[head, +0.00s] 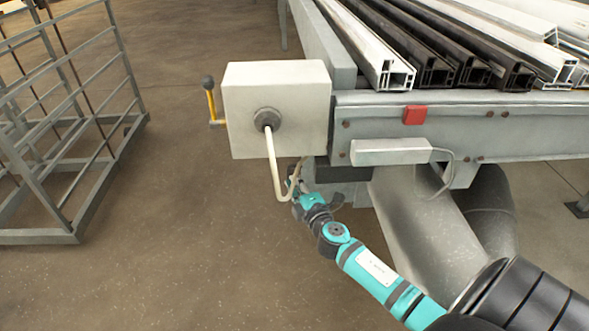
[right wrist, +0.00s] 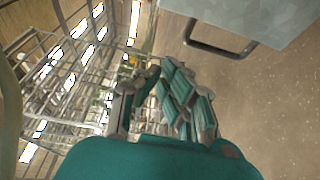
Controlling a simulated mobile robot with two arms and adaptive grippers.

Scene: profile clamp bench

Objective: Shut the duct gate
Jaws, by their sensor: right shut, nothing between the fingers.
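The grey duct (head: 415,215) slants down under the bench's front edge. In the right wrist view a dark U-shaped handle (right wrist: 212,42) sticks out from a grey metal plate (right wrist: 265,18). My right gripper (head: 298,192) is shut and empty, close below the white box and left of the block. In the right wrist view the gripper (right wrist: 155,90) is apart from the handle. My left gripper is not in view.
A white box (head: 240,95) carries a bent pale crank (head: 272,165) reaching down near my right gripper, and a yellow lever (head: 211,103). A bench (head: 480,125) with profiles, a red button (head: 414,114) and a cabled grey unit (head: 390,152) is right. A metal rack (head: 75,150) stands left.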

